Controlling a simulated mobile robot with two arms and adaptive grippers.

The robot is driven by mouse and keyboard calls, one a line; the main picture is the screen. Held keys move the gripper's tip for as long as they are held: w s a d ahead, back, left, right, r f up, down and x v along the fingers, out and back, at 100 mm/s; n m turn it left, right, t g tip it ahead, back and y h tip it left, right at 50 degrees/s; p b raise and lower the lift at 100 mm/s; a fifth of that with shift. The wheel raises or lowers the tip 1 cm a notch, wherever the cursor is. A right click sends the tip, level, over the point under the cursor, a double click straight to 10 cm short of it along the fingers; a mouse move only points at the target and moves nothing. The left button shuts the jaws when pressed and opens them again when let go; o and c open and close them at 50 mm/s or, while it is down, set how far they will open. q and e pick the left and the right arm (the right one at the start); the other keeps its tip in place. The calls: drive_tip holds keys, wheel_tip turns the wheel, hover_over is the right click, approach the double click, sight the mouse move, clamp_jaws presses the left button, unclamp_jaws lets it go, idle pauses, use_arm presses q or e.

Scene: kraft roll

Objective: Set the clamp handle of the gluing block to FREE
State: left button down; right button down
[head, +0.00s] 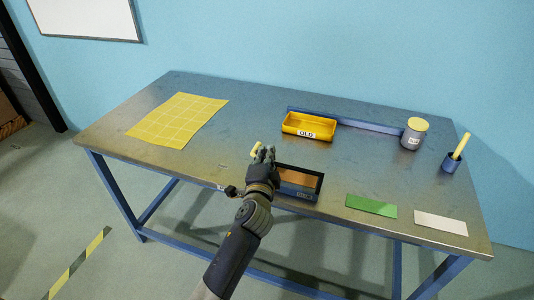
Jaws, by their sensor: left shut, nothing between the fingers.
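The gluing block appears to be the dark box (313,196) with a brown-orange inside, at the front edge of the metal table. My left gripper (266,150) reaches over its left end and is shut, with nothing seen in it. A small yellow piece (255,148) shows right beside the fingertips; it may be the clamp handle, but my gripper hides most of that spot. I cannot tell the handle's setting. A small label on the box front is too small to read. My right gripper is not in view.
On the table (230,130) are a yellow tray marked OLD (308,133), a grey jar with a yellow lid (413,133), a blue cup (451,163) with a yellow stick, a yellow gridded sheet (178,119), a green card (371,206) and a white card (441,223).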

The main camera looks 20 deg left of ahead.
use_arm(q)
drive_tip(key=shift+a+r+n+p, duration=0.2)
drive_tip(key=shift+a+n+p, duration=0.1)
drive_tip(key=shift+n+p, duration=0.2)
drive_tip(key=shift+a+r+n+g+p, duration=0.35)
drive_tip(key=shift+a+n+p, duration=0.25)
drive_tip(key=shift+p, duration=0.4)
drive_tip(key=a+f+n+h+p, duration=0.1)
drive_tip(key=a+n+p, duration=0.1)
drive_tip(key=a+n, duration=0.1)
drive_tip(key=a+f+n+h+p, duration=0.2)
drive_tip(key=a+n, duration=0.1)
drive_tip(key=n, duration=0.2)
drive_tip(key=a+f+n+g+h+p, duration=0.1)
drive_tip(key=a+n+h+p, duration=0.1)
drive_tip(key=a+n, duration=0.1)
drive_tip(key=shift+w+a+f+n, duration=0.2)
drive_tip(key=shift+f+n, duration=0.05)
drive_tip(key=shift+n, duration=0.35)
drive_tip(key=shift+a+f, duration=0.1)
drive_tip(key=shift+f, duration=0.2)
